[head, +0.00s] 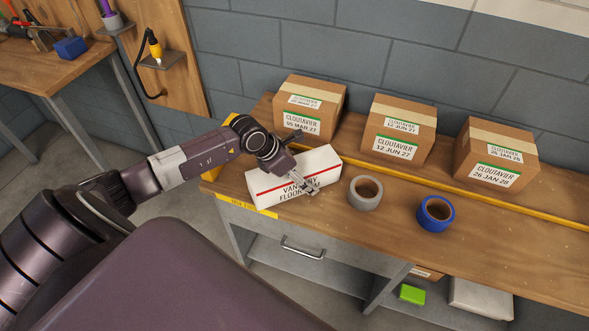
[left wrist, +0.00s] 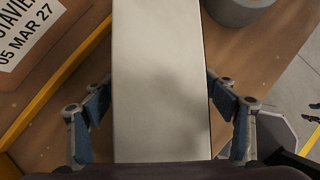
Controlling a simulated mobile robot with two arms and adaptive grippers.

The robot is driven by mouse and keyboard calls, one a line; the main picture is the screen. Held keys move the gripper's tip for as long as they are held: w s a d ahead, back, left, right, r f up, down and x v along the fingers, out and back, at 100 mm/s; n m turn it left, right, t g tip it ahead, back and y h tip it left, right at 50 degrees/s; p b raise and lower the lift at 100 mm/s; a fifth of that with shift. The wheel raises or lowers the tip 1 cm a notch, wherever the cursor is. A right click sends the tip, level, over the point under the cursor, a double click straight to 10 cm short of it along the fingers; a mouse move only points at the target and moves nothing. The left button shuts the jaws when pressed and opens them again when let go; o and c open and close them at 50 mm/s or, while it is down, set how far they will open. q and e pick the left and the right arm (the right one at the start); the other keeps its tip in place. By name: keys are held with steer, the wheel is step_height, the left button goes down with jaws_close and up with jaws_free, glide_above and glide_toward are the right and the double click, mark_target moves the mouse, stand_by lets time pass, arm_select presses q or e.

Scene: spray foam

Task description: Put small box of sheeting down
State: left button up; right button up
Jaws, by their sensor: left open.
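The small white box with red stripes and partly hidden lettering (head: 318,163) lies on the workbench (head: 400,210), near its left end. My left gripper (head: 303,180) is over the box from above. In the left wrist view the plain pale top of the box (left wrist: 160,60) runs between the two fingers of my left gripper (left wrist: 158,105). The fingers are spread on either side, with small gaps between them and the box, so it is open. My right gripper is in neither view.
Three brown cartons (head: 310,105) (head: 398,130) (head: 495,157) stand along the back of the bench, behind a yellow strip (head: 480,189). A grey tape roll (head: 365,194) and a blue tape roll (head: 436,214) lie right of the white box. The front right of the bench is clear.

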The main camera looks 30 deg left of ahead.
arm_select(q)
steer(key=shift+w+f, duration=0.1)
steer(key=shift+f, duration=0.05)
steer(key=c, duration=1.7)
steer(key=shift+c, duration=1.3)
steer(key=shift+r, duration=0.2)
